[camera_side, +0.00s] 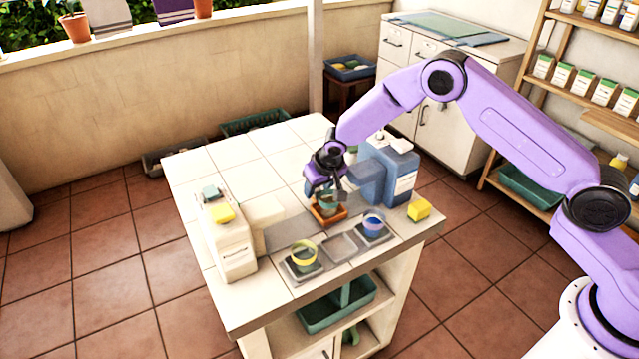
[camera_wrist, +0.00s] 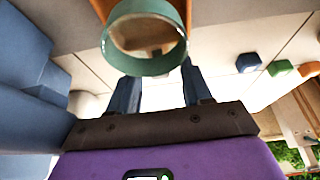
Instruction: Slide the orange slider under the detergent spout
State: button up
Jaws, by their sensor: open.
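The orange slider (camera_side: 329,219) sits on the tiled counter beside the blue dispenser, with a teal cup (camera_side: 328,203) standing on it. In the wrist view, part of the orange slider (camera_wrist: 186,12) shows behind the teal cup's rim (camera_wrist: 150,62). My gripper (camera_side: 326,192) is open and low at the cup, and partly hides it; its fingers (camera_wrist: 160,88) stand apart near the cup's rim. I cannot tell whether they touch it. The blue dispenser (camera_side: 402,180) has a block-like spout (camera_side: 363,173) right of my gripper.
A yellow cup (camera_side: 304,262) and a blue-purple cup (camera_side: 374,229) stand on grey pads along the front, with an empty pad (camera_side: 340,247) between them. A yellow sponge (camera_side: 419,210) lies at the right corner. The counter's back left (camera_side: 235,150) is clear.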

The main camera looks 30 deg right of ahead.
jog(key=v, duration=1.7)
jog(key=shift+s+r, duration=0.15)
jog(key=g, duration=0.3)
send_over(319, 191)
jog(key=shift+w+r+g, duration=0.55)
jog(key=shift+g, duration=0.15)
notch_tip(319, 191, down, 17)
jog(key=shift+f, duration=0.2)
jog(key=shift+c, duration=0.3)
grip_shut()
jog(key=d, duration=0.7)
jog(key=shift+d, duration=0.35)
